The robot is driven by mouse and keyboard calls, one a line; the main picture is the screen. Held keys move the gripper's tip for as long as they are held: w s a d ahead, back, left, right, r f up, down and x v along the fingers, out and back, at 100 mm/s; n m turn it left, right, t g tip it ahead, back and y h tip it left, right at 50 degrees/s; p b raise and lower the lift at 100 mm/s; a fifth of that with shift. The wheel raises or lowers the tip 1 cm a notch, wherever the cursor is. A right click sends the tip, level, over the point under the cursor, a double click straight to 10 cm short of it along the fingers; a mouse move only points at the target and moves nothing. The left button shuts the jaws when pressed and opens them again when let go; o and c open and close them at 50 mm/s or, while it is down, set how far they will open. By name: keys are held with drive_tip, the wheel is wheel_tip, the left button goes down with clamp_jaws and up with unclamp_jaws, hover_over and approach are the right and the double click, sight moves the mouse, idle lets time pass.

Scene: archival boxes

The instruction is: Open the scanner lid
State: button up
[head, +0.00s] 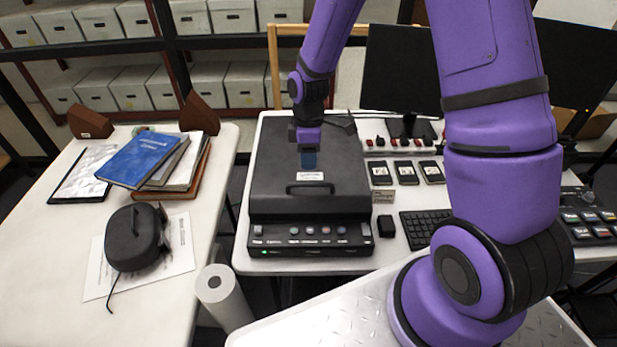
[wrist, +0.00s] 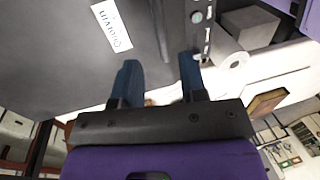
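The black scanner (head: 258,205) stands on the middle table with its lid (head: 275,165) down. A dark bar handle (head: 310,189) lies near the lid's front edge, below a white label (head: 310,176). My gripper (head: 308,166) is over the lid, behind the label in the head view. In the wrist view, the two blue fingers (wrist: 160,66) are apart with nothing between them. The lid (wrist: 60,50) with its label (wrist: 112,25) fills the upper left there. The gap between fingertips and lid is hard to judge.
The left table holds a blue book (head: 143,158) on a stack and a black rounded device (head: 133,237). A paper roll (head: 222,295) stands at the scanner's front left. Small cartridges (head: 405,172), a keyboard (head: 425,226) and a monitor (head: 400,75) are to the right.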

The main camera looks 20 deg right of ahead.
sight(309, 179)
drive_tip(key=f, duration=0.2)
drive_tip(key=s+f, duration=0.1)
drive_tip(key=f, duration=0.3)
drive_tip(key=shift+s+a+f, duration=0.15)
drive_tip(key=shift+a+f, duration=0.1)
drive_tip(key=shift+c, duration=0.2)
clamp_jaws()
